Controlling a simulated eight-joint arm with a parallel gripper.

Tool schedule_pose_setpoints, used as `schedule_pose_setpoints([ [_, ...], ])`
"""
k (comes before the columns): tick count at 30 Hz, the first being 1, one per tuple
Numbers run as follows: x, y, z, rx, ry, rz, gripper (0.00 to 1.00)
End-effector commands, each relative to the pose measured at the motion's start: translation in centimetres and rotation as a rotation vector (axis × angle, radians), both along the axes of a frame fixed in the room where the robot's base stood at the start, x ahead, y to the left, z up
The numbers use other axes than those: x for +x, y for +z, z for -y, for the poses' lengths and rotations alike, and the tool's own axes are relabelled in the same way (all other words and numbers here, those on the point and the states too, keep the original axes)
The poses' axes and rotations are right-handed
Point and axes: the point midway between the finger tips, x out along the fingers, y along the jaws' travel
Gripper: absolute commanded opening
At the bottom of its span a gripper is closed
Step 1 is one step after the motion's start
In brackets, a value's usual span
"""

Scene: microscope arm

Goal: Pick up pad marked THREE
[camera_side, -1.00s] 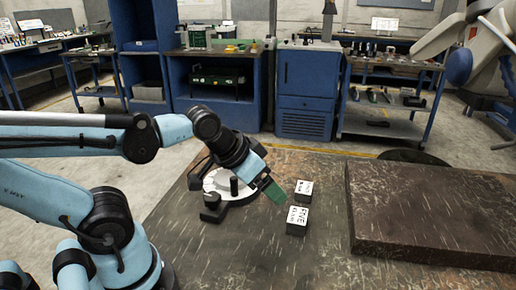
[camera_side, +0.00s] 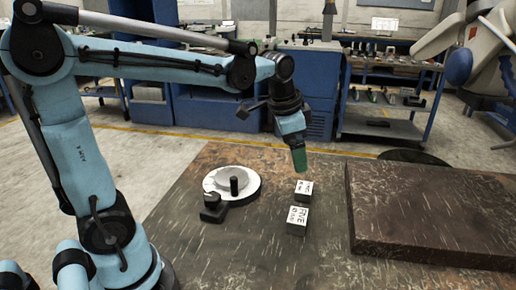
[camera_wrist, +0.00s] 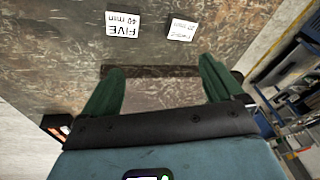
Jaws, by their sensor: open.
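Two small dark blocks with white, lettered tops sit on the brown table. The nearer one (camera_side: 297,219) reads FIVE, and it also shows in the wrist view (camera_wrist: 123,25). The other pad (camera_side: 303,189) stands just behind it; in the wrist view its top (camera_wrist: 182,30) carries small print that I cannot read clearly. No top clearly reads THREE. My gripper (camera_side: 299,161) points down above the table, just above and behind the farther pad in the side view. In the wrist view its green fingers (camera_wrist: 162,68) are wide apart with nothing between them, and both pads lie beyond the fingertips.
A round white dial device (camera_side: 247,184) with a dark knob stands on the table left of the pads. A thick raised brown slab (camera_side: 430,215) fills the table's right side. Bare table lies in front of the pads. Blue benches stand farther back.

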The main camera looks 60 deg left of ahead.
Motion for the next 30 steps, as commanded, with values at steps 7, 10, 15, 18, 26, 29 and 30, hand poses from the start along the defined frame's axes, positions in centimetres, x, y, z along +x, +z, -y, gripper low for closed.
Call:
schedule_pose_setpoints([
  [7,5.2,-1.6,-2.0,0.038,-0.192,-0.15,0.94],
  [10,6.7,-2.7,-2.7,0.042,-0.268,-0.205,0.94],
  [15,8.4,-4.4,-3.7,0.04,-0.362,-0.269,0.94],
  [18,8.9,-5.0,-4.0,0.039,-0.392,-0.289,0.94],
  [26,9.0,-7.8,-4.1,0.037,-0.405,-0.298,0.94],
  [29,9.0,-9.5,-4.1,0.038,-0.405,-0.297,0.94],
  [30,9.0,-10.1,-4.1,0.038,-0.405,-0.296,0.94],
])
